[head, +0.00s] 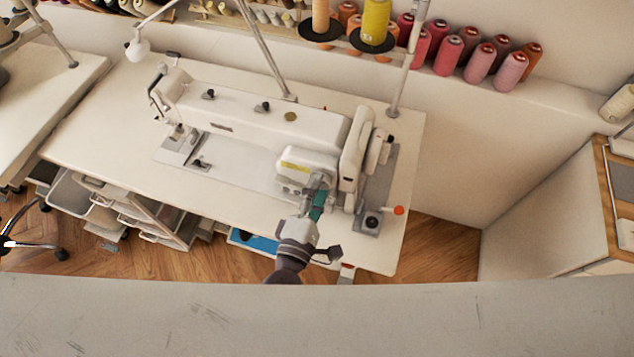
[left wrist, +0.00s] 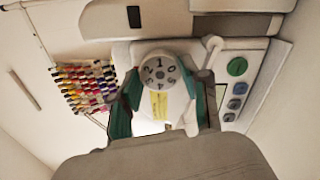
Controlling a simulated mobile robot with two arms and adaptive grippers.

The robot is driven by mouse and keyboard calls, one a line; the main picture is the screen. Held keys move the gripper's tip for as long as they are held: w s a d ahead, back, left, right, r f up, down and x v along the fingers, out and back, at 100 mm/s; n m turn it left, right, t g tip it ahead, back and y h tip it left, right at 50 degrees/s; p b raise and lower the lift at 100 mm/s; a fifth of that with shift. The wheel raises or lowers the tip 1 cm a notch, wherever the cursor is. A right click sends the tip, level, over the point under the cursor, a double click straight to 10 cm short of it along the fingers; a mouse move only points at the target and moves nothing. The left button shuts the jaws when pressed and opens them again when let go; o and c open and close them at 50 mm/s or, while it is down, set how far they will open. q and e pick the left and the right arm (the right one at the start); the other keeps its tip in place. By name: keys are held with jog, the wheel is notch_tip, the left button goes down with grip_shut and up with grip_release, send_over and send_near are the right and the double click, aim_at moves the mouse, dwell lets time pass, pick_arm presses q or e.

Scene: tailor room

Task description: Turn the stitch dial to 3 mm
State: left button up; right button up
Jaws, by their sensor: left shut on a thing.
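A white industrial sewing machine (head: 255,122) stands on the white table. Its round grey stitch dial (left wrist: 160,72) faces the left wrist camera. The dial is marked with numbers, with 1 near the top, 2 to its left and 0 to its right; the lower numbers are hard to read. My left gripper (left wrist: 158,100) has a teal-padded finger on each side of the dial and is shut on it. In the head view my left gripper (head: 318,200) is at the front of the machine's right end, and the dial is hidden there. My right gripper is not in view.
A panel with a green button (left wrist: 237,66) and several smaller buttons is right of the dial. A yellow label (left wrist: 159,105) is below it. Thread spools (head: 448,55) line the back shelf. The white table (head: 110,130) is clear left of the machine.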

pick_arm(q)
jog(key=shift+m+p, duration=1.55)
jog(key=shift+m, duration=1.25)
jog(key=o, duration=1.1)
jog(key=shift+o, duration=0.2)
jog(key=shift+s, duration=0.1)
jog(key=v, duration=0.8)
jog(key=shift+d+r, duration=0.1)
